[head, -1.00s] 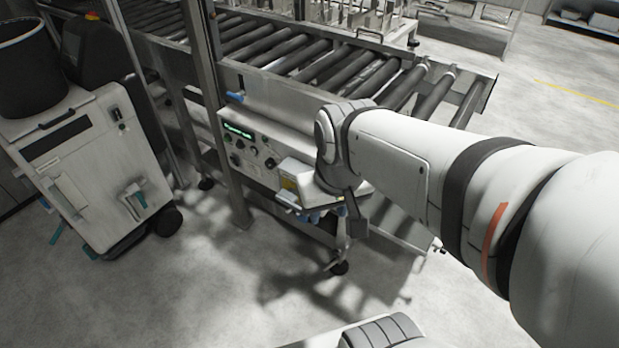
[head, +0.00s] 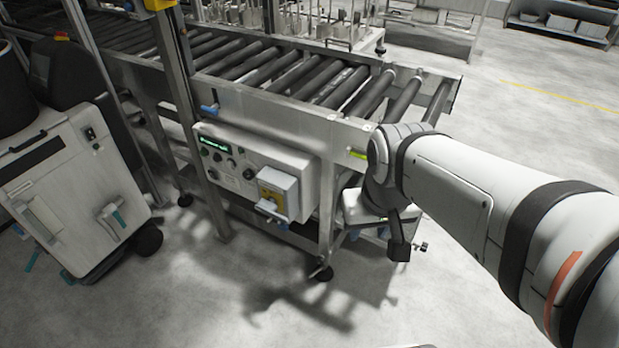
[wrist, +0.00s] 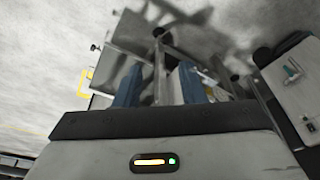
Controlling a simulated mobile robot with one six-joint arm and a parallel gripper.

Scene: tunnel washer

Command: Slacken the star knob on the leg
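The near conveyor leg (head: 327,205) is a grey metal post right of the control box, standing on a dark foot (head: 320,272). I cannot clearly make out a star knob on it. A small dark knob-like piece (head: 421,247) shows right of my gripper; it may belong to another part. My gripper (head: 370,230) hangs under my wrist, right of the leg, partly hidden by it. In the wrist view, its blue fingers (wrist: 160,66) are apart with nothing held. A pale post with a dark end (wrist: 164,36) shows beyond, between them.
The control box (head: 240,165) carries a yellow and grey switch (head: 278,192) left of the leg. The roller conveyor (head: 300,75) runs above. A white wheeled machine (head: 75,185) stands at left. The floor in front is clear.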

